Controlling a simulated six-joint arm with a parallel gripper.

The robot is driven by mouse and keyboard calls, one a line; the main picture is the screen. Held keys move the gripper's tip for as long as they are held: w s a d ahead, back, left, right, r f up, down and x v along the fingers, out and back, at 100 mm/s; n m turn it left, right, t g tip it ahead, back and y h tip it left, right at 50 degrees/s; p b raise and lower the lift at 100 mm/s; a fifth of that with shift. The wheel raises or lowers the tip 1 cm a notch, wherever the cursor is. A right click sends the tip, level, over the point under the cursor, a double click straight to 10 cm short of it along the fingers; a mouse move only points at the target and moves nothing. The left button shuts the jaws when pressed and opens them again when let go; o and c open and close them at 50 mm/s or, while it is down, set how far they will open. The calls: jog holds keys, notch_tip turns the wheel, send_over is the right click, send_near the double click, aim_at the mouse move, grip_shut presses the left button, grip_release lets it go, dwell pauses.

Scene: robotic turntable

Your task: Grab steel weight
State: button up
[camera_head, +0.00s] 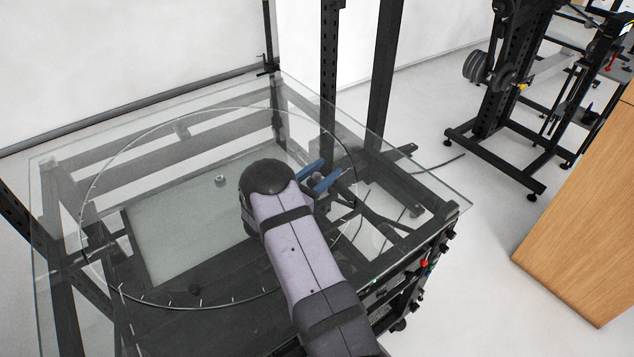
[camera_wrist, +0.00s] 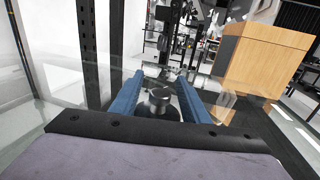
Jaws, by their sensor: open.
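The steel weight (camera_wrist: 160,98) is a small grey metal cylinder with a narrower knob on top. In the wrist view it stands upright between the two blue fingers of my gripper (camera_wrist: 160,92). The fingers are open, one on each side of it, and a gap shows on at least part of each side. In the head view the blue fingers of my gripper (camera_head: 316,176) are near the right part of the round glass turntable (camera_head: 150,297). A small grey part of the weight (camera_head: 318,179) shows between them. My arm hides the area below and left of the gripper.
A small grey metal piece (camera_head: 220,181) shows left of my gripper in the head view. Black upright posts (camera_head: 329,70) stand behind the glass table. A wooden cabinet (camera_head: 585,215) and a black rack with weight plates (camera_head: 495,75) stand to the right. The glass left of the gripper is mostly clear.

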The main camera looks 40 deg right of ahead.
jog(key=shift+w+d, duration=0.1)
jog(key=shift+d, duration=0.3)
grip_shut()
jog(key=shift+r, duration=0.1)
jog(key=shift+r, duration=0.1)
notch_tip(320, 180, up, 10)
jog(key=b, duration=0.1)
jog(key=shift+b, duration=0.35)
